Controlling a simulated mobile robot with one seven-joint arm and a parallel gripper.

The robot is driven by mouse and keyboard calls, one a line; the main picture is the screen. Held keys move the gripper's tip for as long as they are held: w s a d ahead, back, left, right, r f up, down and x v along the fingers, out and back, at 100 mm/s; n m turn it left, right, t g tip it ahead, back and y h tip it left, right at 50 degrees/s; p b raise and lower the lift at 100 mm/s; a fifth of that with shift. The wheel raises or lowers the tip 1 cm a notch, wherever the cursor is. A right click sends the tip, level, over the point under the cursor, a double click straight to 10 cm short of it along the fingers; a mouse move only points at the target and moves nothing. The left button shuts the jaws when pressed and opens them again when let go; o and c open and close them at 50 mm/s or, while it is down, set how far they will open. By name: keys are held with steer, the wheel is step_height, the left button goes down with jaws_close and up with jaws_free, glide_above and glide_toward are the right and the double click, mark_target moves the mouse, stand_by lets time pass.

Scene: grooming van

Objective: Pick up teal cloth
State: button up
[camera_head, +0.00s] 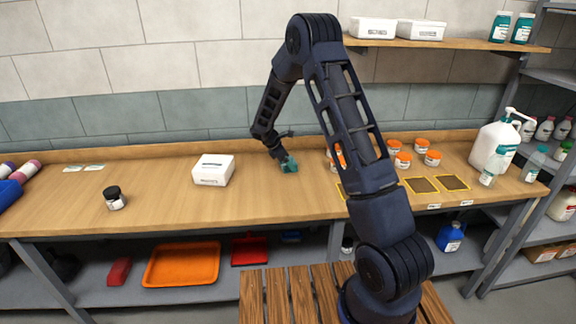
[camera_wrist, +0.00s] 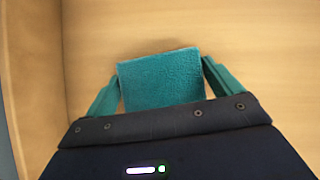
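The teal cloth (camera_wrist: 160,80) is a small, flat, roughly square piece with a textured surface. In the wrist view it lies between the two teal fingers of my gripper (camera_wrist: 162,72), against pale wood. The fingers are spread wide, one on each side of the cloth, very close to its edges. I cannot tell whether they press on it. In the head view my gripper (camera_head: 287,163) is low at the wooden bench top (camera_head: 255,200), toward the back edge. There the cloth and the teal fingers blend together at the bench surface.
A white box (camera_head: 212,170) and a dark-lidded jar (camera_head: 114,198) stand left of my gripper. Several orange-lidded jars (camera_head: 403,160) and a white pump bottle (camera_head: 494,145) stand to the right. The bench's raised back edge is close behind. The front middle is clear.

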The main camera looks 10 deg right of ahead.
steer(key=shift+c, duration=0.9)
steer(key=shift+r, duration=0.1)
